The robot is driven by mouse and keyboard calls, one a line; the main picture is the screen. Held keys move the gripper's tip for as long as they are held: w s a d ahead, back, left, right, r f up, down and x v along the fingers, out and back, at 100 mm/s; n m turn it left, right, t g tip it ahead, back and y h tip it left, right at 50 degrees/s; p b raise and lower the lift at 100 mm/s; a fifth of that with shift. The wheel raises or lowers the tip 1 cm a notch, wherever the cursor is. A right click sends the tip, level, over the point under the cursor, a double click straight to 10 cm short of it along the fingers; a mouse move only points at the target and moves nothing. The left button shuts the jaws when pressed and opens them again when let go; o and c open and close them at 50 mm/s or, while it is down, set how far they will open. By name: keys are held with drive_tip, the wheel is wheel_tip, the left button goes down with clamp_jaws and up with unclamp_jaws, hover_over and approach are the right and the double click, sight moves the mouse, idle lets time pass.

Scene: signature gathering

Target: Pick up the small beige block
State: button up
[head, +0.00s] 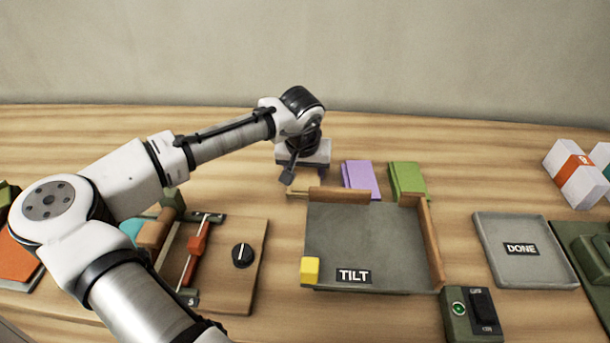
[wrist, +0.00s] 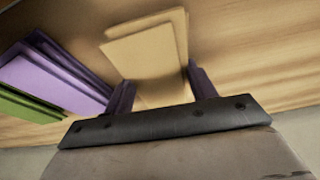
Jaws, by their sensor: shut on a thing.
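The small beige block (wrist: 145,50) looks like a thin stack of flat layers in the wrist view. It sits between the two dark purplish fingers of my gripper (wrist: 162,88), which is shut on it. In the head view my gripper (head: 304,174) points down behind the grey tray's left back corner. There, a beige strip (head: 297,194), seemingly the block's edge, shows below it; the rest is hidden by my gripper. I cannot tell whether the block touches the table.
A purple stack (head: 360,179) and a green stack (head: 407,181) lie right of my gripper. The grey TILT tray (head: 375,240) with brown rails and a yellow cube (head: 310,270) is in front. A DONE tray (head: 525,268) is at right. The table behind is clear.

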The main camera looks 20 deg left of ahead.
drive_tip(key=shift+c, duration=1.2)
